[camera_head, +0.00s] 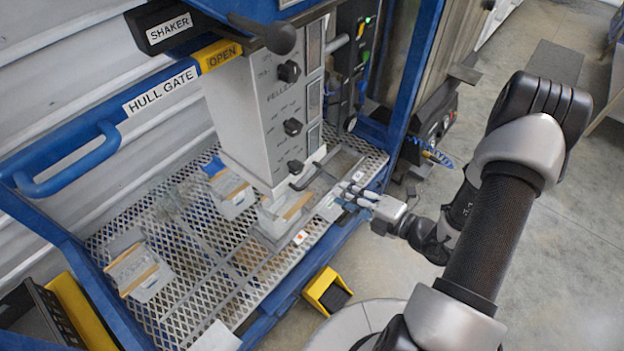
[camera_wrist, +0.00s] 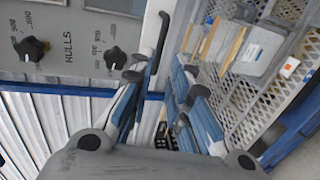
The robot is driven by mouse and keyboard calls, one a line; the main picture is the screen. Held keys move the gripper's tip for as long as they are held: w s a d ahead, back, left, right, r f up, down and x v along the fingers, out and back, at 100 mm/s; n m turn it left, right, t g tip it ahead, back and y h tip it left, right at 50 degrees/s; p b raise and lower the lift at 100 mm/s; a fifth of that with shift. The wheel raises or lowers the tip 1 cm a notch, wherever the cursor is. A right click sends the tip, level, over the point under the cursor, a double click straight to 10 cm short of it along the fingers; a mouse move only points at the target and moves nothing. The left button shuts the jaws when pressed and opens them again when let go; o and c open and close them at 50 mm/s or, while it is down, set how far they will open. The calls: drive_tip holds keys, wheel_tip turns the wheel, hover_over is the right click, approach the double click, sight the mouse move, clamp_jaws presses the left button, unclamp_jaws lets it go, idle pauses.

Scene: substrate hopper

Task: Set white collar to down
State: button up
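A pale collar (camera_head: 266,186) seems to form the bottom end of the grey machine column (camera_head: 250,110), above a mesh deck. I cannot tell its height setting. A dark bar handle (camera_head: 306,178) sticks out at its lower right; a dark handle also shows in the wrist view (camera_wrist: 161,45), beside the panel marked HULLS. My gripper (camera_head: 350,196) is right of the handle, low over the deck's right edge. In the wrist view its blue-padded fingers (camera_wrist: 158,100) are apart with nothing between them. The handle's near end is close to the left finger; contact cannot be told.
The mesh deck (camera_head: 190,250) carries several pale bags with tan strips, one (camera_head: 232,194) left of the column. A blue frame with a rail handle (camera_head: 70,165) borders it. Open floor lies right of my arm.

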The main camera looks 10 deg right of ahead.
sight(312, 177)
drive_tip(key=b+x, duration=0.2)
drive_tip(key=x, duration=0.9)
drive_tip(key=shift+w+a, duration=0.3)
clamp_jaws()
drive_tip(key=shift+f, duration=0.1)
